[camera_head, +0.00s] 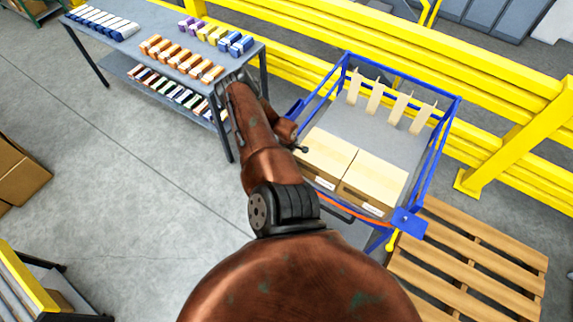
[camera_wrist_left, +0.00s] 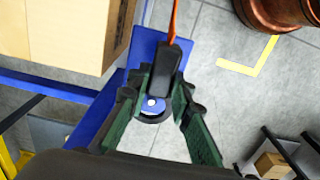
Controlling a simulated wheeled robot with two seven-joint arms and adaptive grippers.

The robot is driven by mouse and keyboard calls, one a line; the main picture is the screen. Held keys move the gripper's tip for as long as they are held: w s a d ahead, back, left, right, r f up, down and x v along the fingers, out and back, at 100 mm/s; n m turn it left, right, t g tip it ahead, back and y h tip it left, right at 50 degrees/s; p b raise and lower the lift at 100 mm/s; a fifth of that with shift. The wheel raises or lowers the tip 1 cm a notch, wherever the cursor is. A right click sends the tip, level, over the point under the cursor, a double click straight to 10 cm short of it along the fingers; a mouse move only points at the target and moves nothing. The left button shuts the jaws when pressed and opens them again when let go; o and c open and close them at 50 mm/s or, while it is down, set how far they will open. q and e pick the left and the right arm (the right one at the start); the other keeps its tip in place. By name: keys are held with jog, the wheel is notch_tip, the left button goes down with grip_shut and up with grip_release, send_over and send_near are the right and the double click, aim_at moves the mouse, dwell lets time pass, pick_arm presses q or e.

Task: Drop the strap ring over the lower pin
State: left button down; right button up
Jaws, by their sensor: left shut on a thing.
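In the left wrist view, my left gripper (camera_wrist_left: 162,82) is shut on the black end piece of the strap (camera_wrist_left: 167,66). The orange strap (camera_wrist_left: 173,22) runs up from it. A blue disc with a white centre, seemingly the lower pin (camera_wrist_left: 152,105), shows within the ring's dark outline between the fingers. I cannot tell whether the ring is around it or still above it. A blue plate (camera_wrist_left: 145,47) lies beneath. In the head view, the orange strap (camera_head: 345,203) runs along the cart's front to a blue corner plate (camera_head: 408,223). My arm hides the left gripper there.
The blue-framed cart (camera_head: 434,150) holds two cartons (camera_head: 374,180), and one carton (camera_wrist_left: 70,30) is close to the gripper. A grey table (camera_head: 140,45) with small boxes stands at the left. A wooden pallet (camera_head: 470,262) and yellow barriers (camera_head: 500,75) are at the right.

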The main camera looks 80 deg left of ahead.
pick_arm(q)
jog(key=shift+f+b, duration=0.9)
jog(key=shift+f, duration=0.5)
jog(key=c, duration=1.7)
grip_release()
jog(key=shift+o, duration=0.2)
jog(key=shift+r, duration=0.15)
notch_tip(320, 180, up, 5)
jog(key=shift+s+r, duration=0.15)
jog(key=shift+r, duration=1)
